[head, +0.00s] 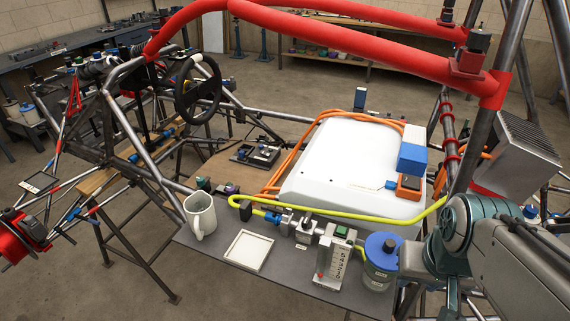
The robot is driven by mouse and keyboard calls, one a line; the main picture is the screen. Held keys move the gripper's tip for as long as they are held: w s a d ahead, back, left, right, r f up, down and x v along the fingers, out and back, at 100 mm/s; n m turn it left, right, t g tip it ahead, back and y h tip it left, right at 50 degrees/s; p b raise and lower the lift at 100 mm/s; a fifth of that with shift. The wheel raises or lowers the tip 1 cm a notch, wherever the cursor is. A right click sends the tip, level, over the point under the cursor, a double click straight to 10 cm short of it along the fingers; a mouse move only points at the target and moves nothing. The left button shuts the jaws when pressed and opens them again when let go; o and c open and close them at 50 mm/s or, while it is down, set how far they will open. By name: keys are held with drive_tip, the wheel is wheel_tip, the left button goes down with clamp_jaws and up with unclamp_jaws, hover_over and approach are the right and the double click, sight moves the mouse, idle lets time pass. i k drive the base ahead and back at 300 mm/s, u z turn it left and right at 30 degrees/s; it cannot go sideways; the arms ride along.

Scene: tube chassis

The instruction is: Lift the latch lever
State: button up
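I cannot pick out a latch lever for certain. A small orange fitting (409,187) sits on the right part of the white case (325,165), beside a blue block (412,158). A small blue piece (391,185) lies just left of the orange fitting. My arm (462,225) comes in from the lower right, with a teal joint right of the blue-lidded jar. My gripper's fingertips do not show, so I cannot tell whether they touch anything.
A grey board in front holds a mug (200,214), a white square tray (249,250), metal valve fittings (303,229), a gauge block (335,257) and a blue-lidded jar (380,260). A yellow hose (330,217) runs behind them. Red padded tubes (350,45) cross above the case.

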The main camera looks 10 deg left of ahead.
sight(265, 207)
drive_tip(key=u, duration=1.1)
drive_tip(key=k, duration=0.5)
drive_tip(key=u, duration=1.1)
drive_tip(key=i, duration=0.65)
drive_tip(key=z, duration=1.35)
